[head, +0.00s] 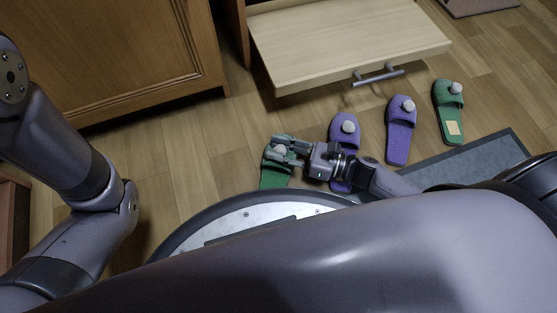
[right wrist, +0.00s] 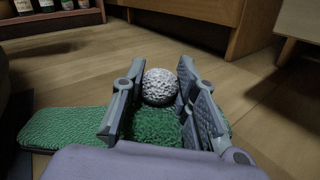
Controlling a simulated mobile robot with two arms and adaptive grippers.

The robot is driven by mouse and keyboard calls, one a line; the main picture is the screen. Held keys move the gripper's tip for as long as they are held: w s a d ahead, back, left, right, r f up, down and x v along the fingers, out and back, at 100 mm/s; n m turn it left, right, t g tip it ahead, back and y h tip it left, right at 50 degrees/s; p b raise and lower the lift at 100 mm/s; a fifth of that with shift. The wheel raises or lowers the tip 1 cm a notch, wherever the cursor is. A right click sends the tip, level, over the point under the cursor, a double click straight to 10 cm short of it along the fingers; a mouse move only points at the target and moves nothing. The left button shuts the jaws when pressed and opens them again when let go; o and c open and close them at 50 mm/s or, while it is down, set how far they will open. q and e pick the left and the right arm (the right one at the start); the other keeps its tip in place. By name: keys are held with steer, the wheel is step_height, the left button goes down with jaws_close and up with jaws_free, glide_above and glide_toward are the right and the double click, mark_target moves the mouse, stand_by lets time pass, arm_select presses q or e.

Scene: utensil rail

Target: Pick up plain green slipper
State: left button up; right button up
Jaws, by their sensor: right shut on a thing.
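The plain green slipper (head: 272,180) lies on the wooden floor at the left end of a row of slippers, with a grey-white pom-pom on its strap. My right gripper (head: 279,150) reaches it from the right and is shut on it at the strap. In the right wrist view, its two fingers (right wrist: 158,88) stand on either side of the pom-pom, and the slipper's green sole (right wrist: 65,128) extends to the left. The gripper hides part of the slipper. My left arm shows at the left of the head view, but its gripper is out of view.
Two purple slippers (head: 401,135) and a green slipper with a beige patch (head: 447,112) lie to the right. A grey mat (head: 470,160) is near them. A pulled-out wooden drawer (head: 345,45) overhangs the floor behind. A wooden cabinet (head: 120,55) stands at the back left.

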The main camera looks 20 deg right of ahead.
jaws_close()
stand_by(0.3)
